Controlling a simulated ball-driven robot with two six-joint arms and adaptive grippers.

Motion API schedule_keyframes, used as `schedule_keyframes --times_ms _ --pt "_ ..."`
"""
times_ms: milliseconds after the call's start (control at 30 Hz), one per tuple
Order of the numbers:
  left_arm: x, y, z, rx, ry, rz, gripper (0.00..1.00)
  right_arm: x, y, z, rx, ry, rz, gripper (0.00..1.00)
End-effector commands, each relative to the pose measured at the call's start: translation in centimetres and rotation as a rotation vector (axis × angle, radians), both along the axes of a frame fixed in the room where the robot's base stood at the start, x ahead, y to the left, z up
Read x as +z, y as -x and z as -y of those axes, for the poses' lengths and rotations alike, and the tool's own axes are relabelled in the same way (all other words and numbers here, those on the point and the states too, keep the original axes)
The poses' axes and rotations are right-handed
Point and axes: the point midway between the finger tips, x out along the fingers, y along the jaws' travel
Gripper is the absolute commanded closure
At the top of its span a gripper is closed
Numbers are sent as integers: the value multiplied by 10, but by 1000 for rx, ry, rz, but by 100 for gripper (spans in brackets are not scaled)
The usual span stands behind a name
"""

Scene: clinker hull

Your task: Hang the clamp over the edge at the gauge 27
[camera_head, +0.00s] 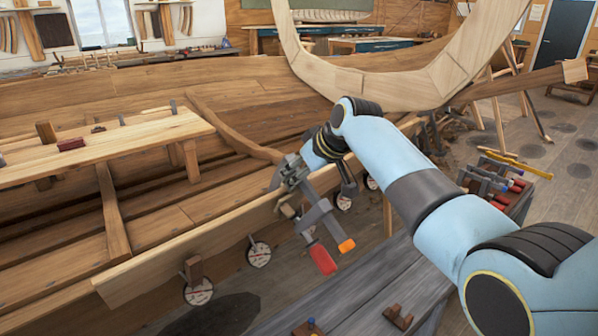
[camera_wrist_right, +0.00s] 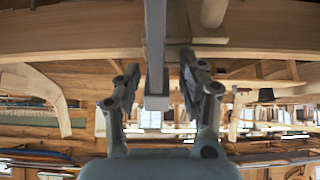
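The clamp (camera_head: 312,216), a grey bar with a red handle and an orange end, hangs tilted at the upper edge of the pale plank (camera_head: 225,228). Whether its jaw sits over the edge is hidden by my gripper. My right gripper (camera_head: 285,174) is at the clamp's upper end. In the right wrist view the grey bar (camera_wrist_right: 155,50) runs between the two fingers (camera_wrist_right: 160,82), with a gap on each side. Round white gauges (camera_head: 259,254) hang below the plank, one (camera_head: 344,202) just right of the clamp. Their numbers are too small to read. My left gripper is out of view.
A rack of several clamps (camera_head: 495,180) stands right of my arm. A grey bench (camera_head: 365,290) lies below, with small wooden blocks (camera_head: 398,316). A wooden staging board (camera_head: 100,145) stands on the left, and a large curved frame (camera_head: 400,85) rises behind.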

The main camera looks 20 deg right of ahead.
Motion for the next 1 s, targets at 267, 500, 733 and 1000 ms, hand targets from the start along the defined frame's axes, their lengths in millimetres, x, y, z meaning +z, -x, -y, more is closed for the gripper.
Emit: schedule_keyframes --times_ms 267,500,733,1000 --pt "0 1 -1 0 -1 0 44 2 3 1 0 0 -2 59" --pt "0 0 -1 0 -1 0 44 33 26 12 -1 1 4 59" --pt "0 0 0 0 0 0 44 70 58 24 0 1 3 59" --pt "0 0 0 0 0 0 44 89 74 30 -1 -1 1 59"
